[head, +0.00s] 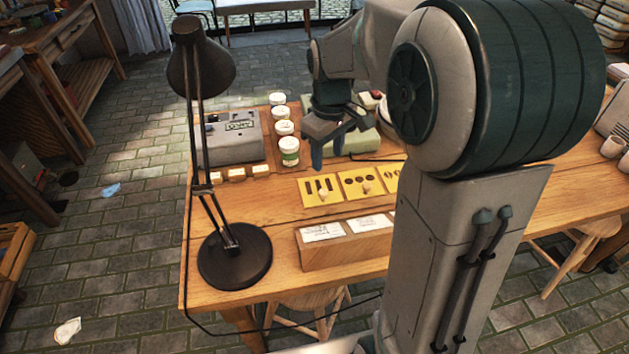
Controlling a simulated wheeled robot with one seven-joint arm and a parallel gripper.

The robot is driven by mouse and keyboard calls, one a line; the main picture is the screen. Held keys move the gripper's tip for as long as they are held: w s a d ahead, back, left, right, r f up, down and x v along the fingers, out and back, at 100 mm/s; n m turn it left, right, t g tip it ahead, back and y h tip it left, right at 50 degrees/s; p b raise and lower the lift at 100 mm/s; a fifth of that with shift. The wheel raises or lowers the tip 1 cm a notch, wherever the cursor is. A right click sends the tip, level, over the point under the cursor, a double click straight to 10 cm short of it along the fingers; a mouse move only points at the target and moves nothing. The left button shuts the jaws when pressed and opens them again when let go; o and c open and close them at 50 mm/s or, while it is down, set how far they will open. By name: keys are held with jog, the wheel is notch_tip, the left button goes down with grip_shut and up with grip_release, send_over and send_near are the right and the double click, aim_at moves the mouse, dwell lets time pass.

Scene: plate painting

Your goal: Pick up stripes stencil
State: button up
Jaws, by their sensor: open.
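The stripes stencil (333,197) is a yellow plate with dark vertical slots and a small pale knob. It lies flat on the wooden table (225,281), leftmost in a row of yellow stencils. My gripper (329,154) is open, pointing down above the table, behind the stripes stencil in the picture. It is apart from the stencil and holds nothing that I can see.
A stencil with round holes (361,189) lies right of it; a third (391,184) is partly hidden by my arm. A black lamp (235,258) stands front left. Several jars (289,152) and a grey box (233,145) stand behind. A wooden card holder (345,251) stands in front.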

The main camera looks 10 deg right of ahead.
notch_tip(320, 180, down, 2)
jog(key=w, duration=0.2)
jog(key=n+b, duration=0.1)
send_over(323, 191)
jog(key=f, duration=0.8)
jog(key=shift+s, duration=0.3)
jog(key=shift+w+f+b, duration=0.15)
jog(key=shift+f+b, duration=0.05)
jog(key=shift+f, duration=1.35)
jog(key=shift+w+f+b, duration=0.1)
jog(key=shift+f+b, duration=0.1)
jog(key=shift+f, duration=1.3)
jog(key=c, duration=1)
